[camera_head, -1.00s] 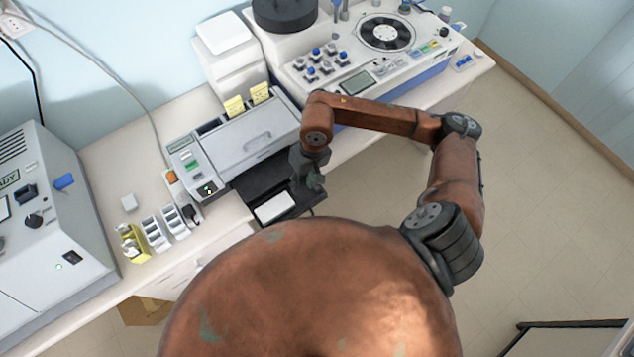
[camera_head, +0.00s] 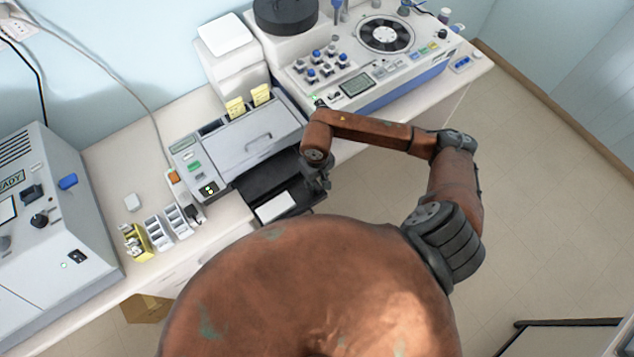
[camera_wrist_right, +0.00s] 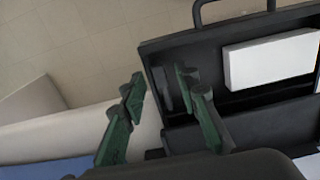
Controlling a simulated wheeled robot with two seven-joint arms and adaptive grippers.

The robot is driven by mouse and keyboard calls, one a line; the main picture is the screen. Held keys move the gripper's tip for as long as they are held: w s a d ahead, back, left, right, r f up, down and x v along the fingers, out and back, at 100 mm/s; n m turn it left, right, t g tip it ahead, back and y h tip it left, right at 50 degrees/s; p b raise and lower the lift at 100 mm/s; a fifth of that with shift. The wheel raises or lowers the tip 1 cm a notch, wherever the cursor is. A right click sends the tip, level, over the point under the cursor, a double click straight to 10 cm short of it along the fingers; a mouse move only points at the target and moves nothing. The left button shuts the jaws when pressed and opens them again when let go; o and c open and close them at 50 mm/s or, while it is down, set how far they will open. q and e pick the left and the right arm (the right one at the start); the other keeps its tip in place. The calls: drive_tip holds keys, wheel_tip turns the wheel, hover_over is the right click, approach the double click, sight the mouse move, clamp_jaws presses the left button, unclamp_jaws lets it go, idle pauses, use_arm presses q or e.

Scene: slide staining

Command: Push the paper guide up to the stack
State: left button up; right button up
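The white paper stack (camera_head: 276,207) lies in the black pull-out tray (camera_head: 248,187) at the front of the grey printer; the stack also shows in the right wrist view (camera_wrist_right: 272,60). My right gripper (camera_head: 322,184) is at the tray's right end, apart from the stack. In the right wrist view its two green-backed fingers (camera_wrist_right: 160,84) are spread, with the tray's near side wall and a dark upright piece, possibly the paper guide (camera_wrist_right: 168,92), between or behind them. I cannot clearly separate the guide from the black tray. My left gripper is out of view.
The grey printer (camera_head: 245,140) stands behind the tray. A white analyser with a round fan-like rotor (camera_head: 385,34) is to the right. Small racks (camera_head: 165,228) stand on the bench at left. Open floor lies right of the tray.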

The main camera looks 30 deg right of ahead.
drive_tip(key=shift+c, duration=0.7)
clamp_jaws()
